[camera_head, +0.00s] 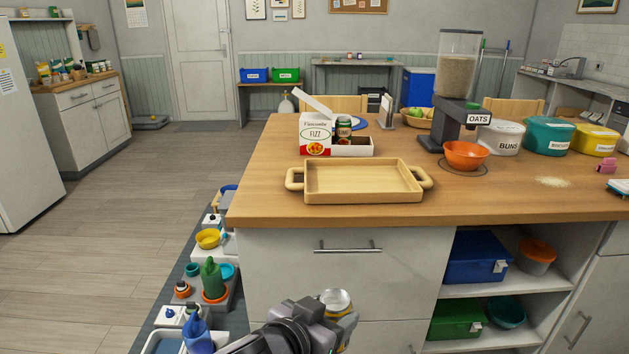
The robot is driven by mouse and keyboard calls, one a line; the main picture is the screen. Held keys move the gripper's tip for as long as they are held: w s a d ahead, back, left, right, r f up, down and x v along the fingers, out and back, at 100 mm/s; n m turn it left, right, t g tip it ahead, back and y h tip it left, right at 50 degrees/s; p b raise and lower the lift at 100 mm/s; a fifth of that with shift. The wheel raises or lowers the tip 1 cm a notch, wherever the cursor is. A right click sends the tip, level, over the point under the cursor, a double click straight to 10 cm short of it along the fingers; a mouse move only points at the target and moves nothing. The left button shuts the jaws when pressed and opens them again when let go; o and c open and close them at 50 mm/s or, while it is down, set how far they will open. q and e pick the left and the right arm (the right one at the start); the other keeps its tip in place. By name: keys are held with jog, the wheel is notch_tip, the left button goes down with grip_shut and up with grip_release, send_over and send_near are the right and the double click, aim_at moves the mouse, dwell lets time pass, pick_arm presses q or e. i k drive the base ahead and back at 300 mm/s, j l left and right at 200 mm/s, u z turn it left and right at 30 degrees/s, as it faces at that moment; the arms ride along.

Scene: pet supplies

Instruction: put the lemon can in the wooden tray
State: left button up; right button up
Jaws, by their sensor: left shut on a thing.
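The wooden tray (364,181) is light wood with two handles and lies empty near the front edge of the counter. My left gripper (329,318) is at the bottom centre, in front of the cabinet and below the counter top. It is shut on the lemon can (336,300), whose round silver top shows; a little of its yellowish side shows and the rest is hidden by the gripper. The can is apart from the tray. My right gripper is out of view.
An oats dispenser (455,85) and an orange bowl (465,154) stand to the right. The counter's front edge (420,220) lies between the held can and the tray.

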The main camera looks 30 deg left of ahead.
aim_at(359, 182)
jog(key=i+l+u, duration=0.15)
jog(key=u, duration=0.2)
jog(key=i+l+u, duration=0.2)
jog(key=u, duration=0.15)
jog(key=i+l+u, duration=0.15)
jog(key=l, duration=0.15)
jog(key=i+l+u, duration=0.1)
jog(key=l, duration=0.2)
jog(key=i+l, duration=0.15)
jog(key=l, duration=0.15)
jog(key=i+l, duration=0.15)
jog(key=l, duration=0.15)
jog(key=i+l, duration=0.15)
jog(key=l, duration=0.15)
jog(key=i+u, duration=0.05)
